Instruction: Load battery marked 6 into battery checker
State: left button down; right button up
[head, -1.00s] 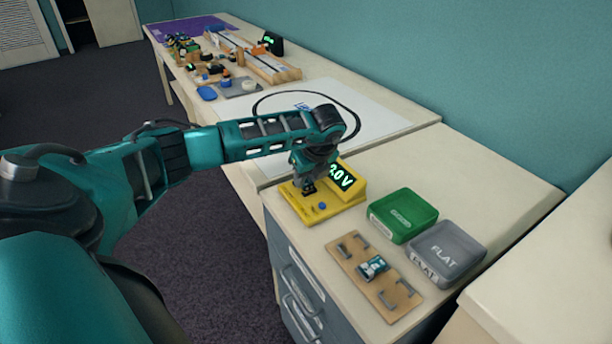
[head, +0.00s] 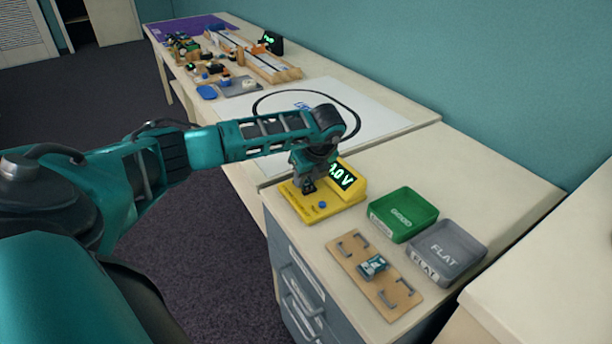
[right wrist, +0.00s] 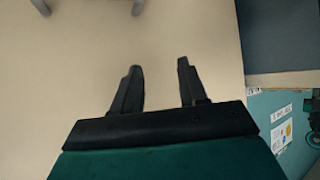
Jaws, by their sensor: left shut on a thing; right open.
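The yellow battery checker (head: 345,203) sits at the left of the near worktop. Its lit display (head: 341,176) shows green characters ending in "0 V", partly covered by my left wrist. My left gripper (head: 308,187) is low over the left part of the checker, pointing down and shut on a small dark thing. The fingers hide most of it; I cannot read a number or tell whether it is seated. A teal and white block (head: 372,265), its marking too small to read, lies on a wooden board (head: 350,252). My right gripper (right wrist: 158,80) is open and empty.
A green tray labelled GOOD (head: 403,214) and a grey tray labelled FLAT (head: 446,250) stand right of the checker. The board has several grey brackets. A white sheet with a black loop (head: 375,125) lies on the table behind; worktop behind the trays is clear.

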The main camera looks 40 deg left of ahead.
pick_arm(q)
jog(key=shift+f, duration=0.2)
dwell(0.5)
jog(key=c, duration=1)
grip_release()
jog(key=o, duration=0.6)
jog(key=shift+r+p, duration=2.1)
jog(key=shift+r, duration=1)
jog(key=shift+f, duration=0.1)
